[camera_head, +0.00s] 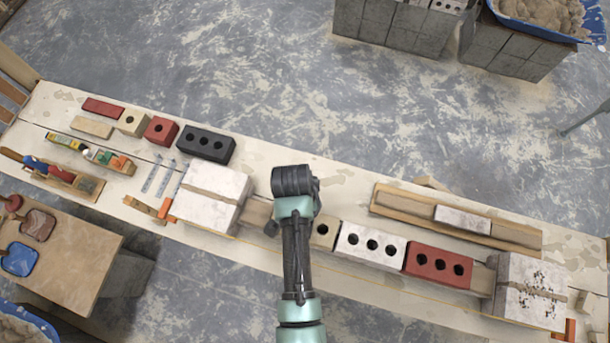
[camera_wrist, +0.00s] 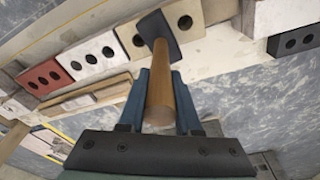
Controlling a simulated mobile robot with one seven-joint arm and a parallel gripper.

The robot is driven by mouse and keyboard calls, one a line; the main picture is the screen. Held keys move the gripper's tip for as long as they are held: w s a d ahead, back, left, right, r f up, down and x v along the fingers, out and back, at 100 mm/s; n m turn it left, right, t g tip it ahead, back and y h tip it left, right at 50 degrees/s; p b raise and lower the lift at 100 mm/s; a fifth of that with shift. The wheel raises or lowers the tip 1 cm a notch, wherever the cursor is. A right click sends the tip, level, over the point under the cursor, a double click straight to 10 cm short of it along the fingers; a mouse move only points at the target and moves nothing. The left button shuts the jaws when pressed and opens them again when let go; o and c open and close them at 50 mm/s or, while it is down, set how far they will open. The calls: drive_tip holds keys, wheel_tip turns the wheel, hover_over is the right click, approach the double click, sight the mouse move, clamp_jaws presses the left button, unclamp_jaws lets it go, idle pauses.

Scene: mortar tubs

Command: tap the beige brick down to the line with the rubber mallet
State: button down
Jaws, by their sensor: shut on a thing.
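My gripper (camera_wrist: 161,82) is shut on the wooden handle of the rubber mallet (camera_wrist: 160,95), which extends away from me in the wrist view. The mallet's dark head (camera_wrist: 157,28) overlaps the beige brick (camera_wrist: 180,20); I cannot tell if they touch. The beige brick, with round holes, is at the end of a row, beside a white brick (camera_wrist: 92,58) and a red brick (camera_wrist: 45,77). In the head view the beige brick (camera_head: 323,235) is partly hidden by my arm, which also hides the jaws.
White blocks (camera_head: 213,196) (camera_head: 530,285) stand at both ends of the row. A wooden tray (camera_head: 400,204) lies behind it.

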wheel_tip(320, 180, down, 3)
drive_tip(key=shift+r+b, duration=0.1)
drive_tip(key=shift+b, duration=0.6)
wheel_tip(320, 180, up, 5)
drive_tip(key=p, duration=0.5)
drive_tip(key=shift+f, duration=0.3)
drive_tip(key=shift+a+f+b, duration=0.1)
drive_tip(key=shift+f+b, duration=0.25)
drive_tip(key=shift+b, duration=1.35)
drive_tip(key=shift+r, duration=0.1)
